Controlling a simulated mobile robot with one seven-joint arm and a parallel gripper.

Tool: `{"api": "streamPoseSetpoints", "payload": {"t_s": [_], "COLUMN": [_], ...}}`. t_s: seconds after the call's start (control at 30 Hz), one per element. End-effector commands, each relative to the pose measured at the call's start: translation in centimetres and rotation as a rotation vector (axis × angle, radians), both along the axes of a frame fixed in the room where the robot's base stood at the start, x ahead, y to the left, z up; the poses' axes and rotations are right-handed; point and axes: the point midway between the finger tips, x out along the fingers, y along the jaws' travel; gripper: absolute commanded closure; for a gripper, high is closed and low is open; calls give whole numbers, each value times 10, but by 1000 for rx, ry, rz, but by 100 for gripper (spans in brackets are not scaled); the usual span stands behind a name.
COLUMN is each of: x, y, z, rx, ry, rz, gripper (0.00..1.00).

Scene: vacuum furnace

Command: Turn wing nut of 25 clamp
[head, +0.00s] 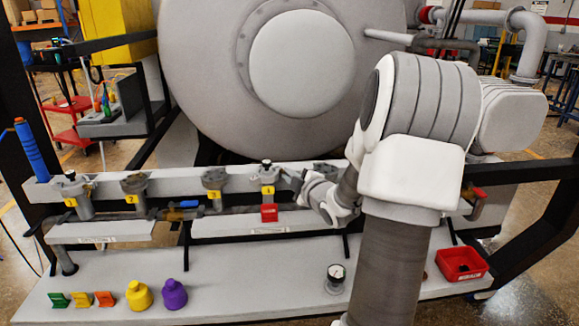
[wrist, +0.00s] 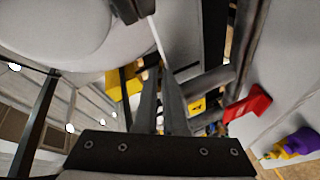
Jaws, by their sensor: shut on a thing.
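The clamp (head: 268,178) with a yellow tag and a black top sits on the rail in front of the big grey chamber. My gripper (head: 284,174) reaches it from the right, its fingertips at the clamp's right side. In the wrist view my gripper (wrist: 161,72) has its two long dark fingers close together. They are shut on the small wing nut, which is mostly hidden between the tips. The clamp's yellow tag (wrist: 197,105) shows to the right of the fingers.
Other tagged fittings (head: 76,192), (head: 135,187), (head: 213,182) stand along the rail to the left. A red block (head: 269,213) sits just below the clamp. A purple knob (head: 173,294), a gauge (head: 336,277) and a red bin (head: 461,265) stand on the lower shelf.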

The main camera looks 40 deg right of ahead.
Motion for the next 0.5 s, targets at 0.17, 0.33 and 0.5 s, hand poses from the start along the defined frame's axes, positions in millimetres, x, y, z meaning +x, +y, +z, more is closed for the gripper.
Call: {"api": "streamPoseSetpoints", "payload": {"t_s": [0.17,0.33,0.5], "x": [1,1,1], "y": [-1,-2,-3], "z": [10,11,13], "rx": [166,327,487], "ry": [26,50,74], "rz": [1,0,1], "gripper": [100,100,100]}}
